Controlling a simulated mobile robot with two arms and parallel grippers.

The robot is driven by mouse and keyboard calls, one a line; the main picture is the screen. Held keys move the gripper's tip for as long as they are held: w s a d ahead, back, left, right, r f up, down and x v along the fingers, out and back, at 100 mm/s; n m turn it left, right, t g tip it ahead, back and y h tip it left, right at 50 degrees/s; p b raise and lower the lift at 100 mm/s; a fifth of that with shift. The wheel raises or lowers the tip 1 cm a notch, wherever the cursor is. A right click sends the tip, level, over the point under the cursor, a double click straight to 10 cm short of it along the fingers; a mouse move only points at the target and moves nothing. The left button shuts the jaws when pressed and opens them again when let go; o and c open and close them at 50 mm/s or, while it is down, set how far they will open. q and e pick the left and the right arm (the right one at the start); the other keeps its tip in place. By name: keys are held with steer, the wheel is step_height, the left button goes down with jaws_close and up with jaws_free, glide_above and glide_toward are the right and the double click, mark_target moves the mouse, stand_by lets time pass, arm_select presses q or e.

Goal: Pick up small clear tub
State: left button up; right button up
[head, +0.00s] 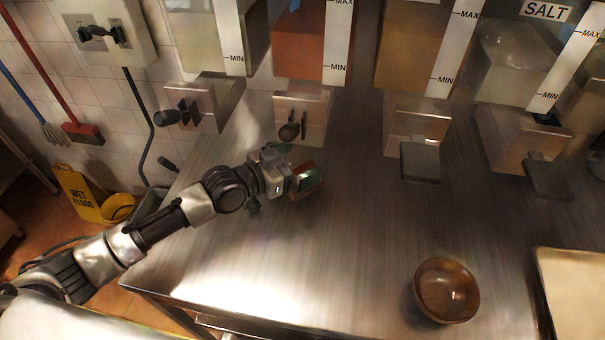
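My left gripper (306,179) is over the steel counter, in front of the second dispenser from the left. Small reddish and greenish patches show at its fingers. I cannot tell whether these are finger parts or something held, nor whether the fingers are open or shut. I cannot make out a small clear tub for certain anywhere in the head view. My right gripper is not in view.
Several dispensers with MIN and MAX marks line the back of the steel counter (330,240), one labelled SALT (545,10). A brown bowl (447,290) stands front right, beside a pale board (575,290). The counter's middle is clear. A yellow wet-floor sign (82,192) stands left.

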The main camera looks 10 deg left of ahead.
arm_select(q)
steer(key=c, duration=1.4)
steer(key=shift+c, duration=0.7)
steer(key=shift+r, duration=0.3)
